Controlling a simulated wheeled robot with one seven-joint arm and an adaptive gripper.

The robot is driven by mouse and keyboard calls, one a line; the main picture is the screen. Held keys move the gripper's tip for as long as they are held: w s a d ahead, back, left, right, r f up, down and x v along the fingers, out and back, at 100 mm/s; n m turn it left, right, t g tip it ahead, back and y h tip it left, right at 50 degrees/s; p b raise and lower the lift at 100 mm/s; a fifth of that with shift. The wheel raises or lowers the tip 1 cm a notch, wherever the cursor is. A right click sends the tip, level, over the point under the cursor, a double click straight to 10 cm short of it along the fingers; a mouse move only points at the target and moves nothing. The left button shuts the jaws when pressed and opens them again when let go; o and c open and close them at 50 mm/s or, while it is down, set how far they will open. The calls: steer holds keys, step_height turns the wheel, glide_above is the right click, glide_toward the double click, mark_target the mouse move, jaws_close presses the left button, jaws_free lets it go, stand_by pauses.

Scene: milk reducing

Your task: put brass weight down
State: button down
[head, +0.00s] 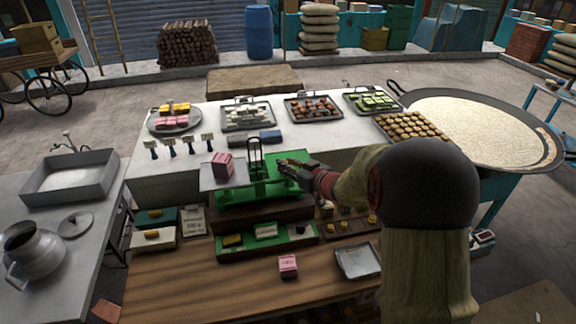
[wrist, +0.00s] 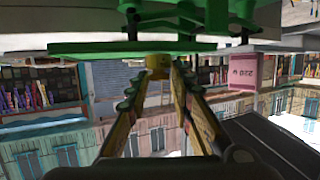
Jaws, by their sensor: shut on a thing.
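My gripper (head: 293,167) is over the right pan (head: 288,180) of the green balance scale (head: 232,195). In the wrist view its fingers (wrist: 157,80) are shut on a small brass weight (wrist: 158,66). The weight is close to the green pan (wrist: 120,47); I cannot tell whether it touches it. In the head view the weight is too small and covered to make out. A pink block (head: 222,165) sits on the scale's pale left pan (head: 208,178); it also shows, upside down, in the wrist view (wrist: 241,77).
Trays of sweets (head: 248,116) line the back of the white counter. A wide pan (head: 480,125) stands at the right. Below the scale, a green tray (head: 300,243) holds several small items. A pink block (head: 288,265) and an empty metal tray (head: 358,262) lie on the wooden front.

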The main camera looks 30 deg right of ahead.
steer(key=c, duration=1.6)
jaws_free()
steer(key=shift+f, duration=0.1)
steer(key=shift+o, duration=0.2)
steer(key=shift+r, duration=0.2)
steer(key=p+v, duration=0.2)
steer(key=v, duration=1)
steer(key=s+a+r+m+g+h, duration=0.2)
steer(key=s+a+r+g+h, duration=0.3)
steer(key=r, duration=0.4)
steer(key=s+a+f+g+y, duration=0.1)
steer(key=s+a+g, duration=0.1)
steer(key=s+a, duration=0.5)
steer(key=s+a+f+g+y, duration=0.1)
steer(key=s+a+g+y, duration=0.1)
steer(key=s+a, duration=0.6)
steer(key=s, duration=0.5)
steer(key=shift+a+f+n, duration=0.25)
steer(key=shift+a+n, duration=0.05)
steer(key=shift+n, duration=0.1)
